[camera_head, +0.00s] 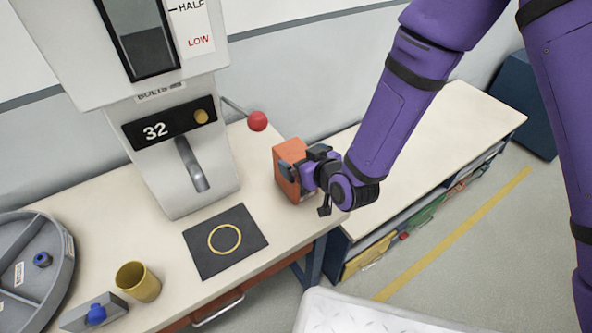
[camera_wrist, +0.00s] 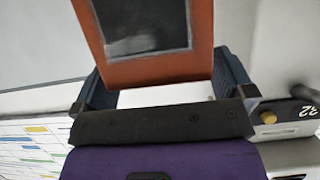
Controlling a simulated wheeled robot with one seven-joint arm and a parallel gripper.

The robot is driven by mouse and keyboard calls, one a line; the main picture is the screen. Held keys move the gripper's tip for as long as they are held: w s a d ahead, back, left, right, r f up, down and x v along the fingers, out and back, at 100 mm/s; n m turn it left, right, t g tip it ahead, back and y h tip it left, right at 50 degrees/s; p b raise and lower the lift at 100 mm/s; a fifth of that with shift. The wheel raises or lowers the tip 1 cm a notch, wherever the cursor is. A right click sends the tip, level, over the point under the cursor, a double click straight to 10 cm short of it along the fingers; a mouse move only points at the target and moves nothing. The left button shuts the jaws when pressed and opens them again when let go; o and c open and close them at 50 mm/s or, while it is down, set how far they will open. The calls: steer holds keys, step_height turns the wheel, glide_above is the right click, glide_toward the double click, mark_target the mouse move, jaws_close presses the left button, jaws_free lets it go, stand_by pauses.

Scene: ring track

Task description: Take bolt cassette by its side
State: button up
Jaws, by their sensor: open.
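The bolt cassette, an orange box (camera_head: 289,154), stands on the pale bench near its right end, beside the dispenser. In the wrist view the orange cassette (camera_wrist: 206,54) has a dark grey window on its face and reaches down between the two fingers. My gripper (camera_head: 300,170) is at the cassette's right side in the head view. In the wrist view my gripper (camera_wrist: 165,84) is open, with one dark finger on either side of the cassette. I cannot tell whether either finger touches it. My gripper hides part of the cassette in the head view.
The dispenser (camera_head: 185,150), marked 32, has a lever with a red knob (camera_head: 257,121) close to the cassette. A black mat (camera_head: 207,262) with a yellow ring, a yellow cup (camera_head: 137,281) and a grey round tray (camera_head: 62,235) lie left. A lower shelf unit (camera_head: 440,115) stands right.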

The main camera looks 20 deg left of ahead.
steer(key=shift+x, duration=0.95)
steer(key=c, duration=1.4)
steer(key=shift+c, duration=1.3)
steer(key=shift+r, duration=0.1)
